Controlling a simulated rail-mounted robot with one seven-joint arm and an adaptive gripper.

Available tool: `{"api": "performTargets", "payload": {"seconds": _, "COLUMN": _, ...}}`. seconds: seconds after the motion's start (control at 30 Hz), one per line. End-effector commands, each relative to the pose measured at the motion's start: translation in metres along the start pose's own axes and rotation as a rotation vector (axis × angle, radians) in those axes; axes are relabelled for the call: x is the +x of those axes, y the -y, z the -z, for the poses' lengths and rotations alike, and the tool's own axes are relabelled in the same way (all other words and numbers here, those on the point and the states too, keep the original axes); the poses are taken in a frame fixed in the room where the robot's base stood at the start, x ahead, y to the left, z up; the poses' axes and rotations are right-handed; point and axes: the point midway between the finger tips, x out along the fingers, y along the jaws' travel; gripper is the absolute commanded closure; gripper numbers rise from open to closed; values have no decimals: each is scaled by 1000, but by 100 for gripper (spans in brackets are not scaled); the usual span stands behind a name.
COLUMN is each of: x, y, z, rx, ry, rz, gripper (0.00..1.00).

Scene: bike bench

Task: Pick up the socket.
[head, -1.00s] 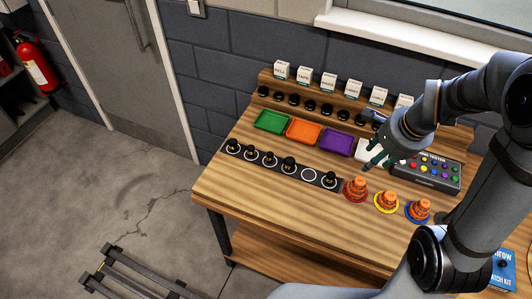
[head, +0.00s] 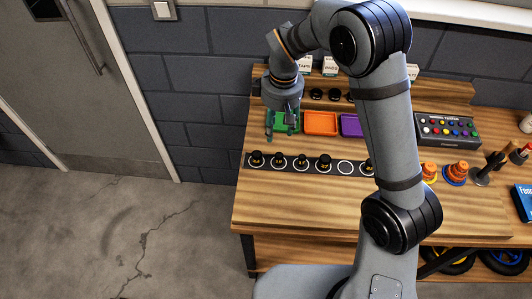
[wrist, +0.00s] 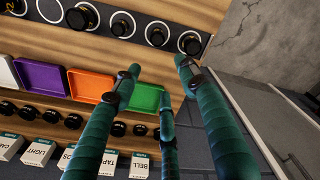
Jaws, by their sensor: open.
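Several black sockets stand upright on a dark strip with white rings (head: 345,168) along the bench. The leftmost socket (head: 256,161) in the head view is at the right end of the row in the wrist view (wrist: 190,45). One ring is empty. My gripper (head: 281,130) hangs over the green tray (head: 288,117), behind the left end of the socket row. In the wrist view its green fingers (wrist: 160,75) are spread and hold nothing. The sockets lie beyond the fingertips. Which socket the task means cannot be told.
Orange (head: 320,124) and purple (head: 351,126) trays stand beside the green one. Behind them is a wooden shelf with small black knobs (wrist: 73,122) and labelled boxes (wrist: 38,153). The bench front (head: 300,210) is bare.

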Motion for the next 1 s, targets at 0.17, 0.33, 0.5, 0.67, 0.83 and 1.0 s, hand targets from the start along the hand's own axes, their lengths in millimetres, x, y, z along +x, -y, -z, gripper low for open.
{"api": "performTargets", "payload": {"seconds": 0.17, "x": 0, "y": 7, "z": -16, "rx": -458, "ry": 51, "rz": 38, "gripper": 57}}
{"api": "performTargets", "payload": {"seconds": 0.33, "x": 0, "y": 10, "z": -19, "rx": -700, "ry": 54, "rz": 57, "gripper": 57}}
{"api": "performTargets", "payload": {"seconds": 0.5, "x": 15, "y": 11, "z": -22, "rx": -767, "ry": 56, "rz": 63, "gripper": 57}}
{"api": "performTargets", "payload": {"seconds": 0.67, "x": 39, "y": 12, "z": -23, "rx": -767, "ry": 55, "rz": 61, "gripper": 57}}
{"api": "performTargets", "payload": {"seconds": 0.83, "x": 52, "y": 13, "z": -23, "rx": -765, "ry": 53, "rz": 60, "gripper": 57}}
{"api": "performTargets", "payload": {"seconds": 1.0, "x": 70, "y": 18, "z": -25, "rx": -765, "ry": 56, "rz": 63, "gripper": 57}}
